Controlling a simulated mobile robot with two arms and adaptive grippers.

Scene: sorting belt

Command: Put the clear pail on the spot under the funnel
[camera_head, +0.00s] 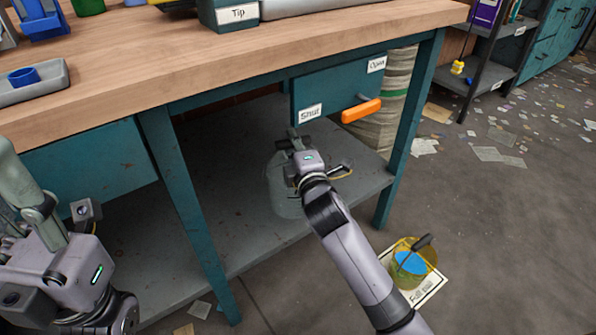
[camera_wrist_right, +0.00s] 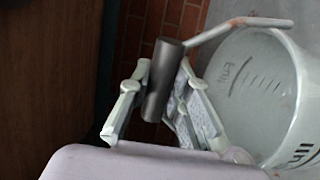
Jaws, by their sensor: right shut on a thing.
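The clear pail (camera_head: 284,196) is see-through and stands out faintly in front of the lower shelf under the workbench. I cannot tell if its base touches the shelf. My right gripper (camera_head: 298,145) is above the pail, below the teal box. In the right wrist view the dark handle grip (camera_wrist_right: 163,80) is between the fingers of my right gripper (camera_wrist_right: 160,105), and the pail body (camera_wrist_right: 262,90) hangs to the right, with printed marks. My left gripper (camera_head: 30,190) is at the left edge, partly cut off. No funnel or spot shows clearly.
The teal box (camera_head: 330,95) has "Shut" and "Open" labels and an orange handle (camera_head: 361,110). A bench leg (camera_head: 190,215) stands left of my right arm. A yellow pail (camera_head: 412,268) with blue contents stands on a "Full pail" mat (camera_head: 428,292) on the floor.

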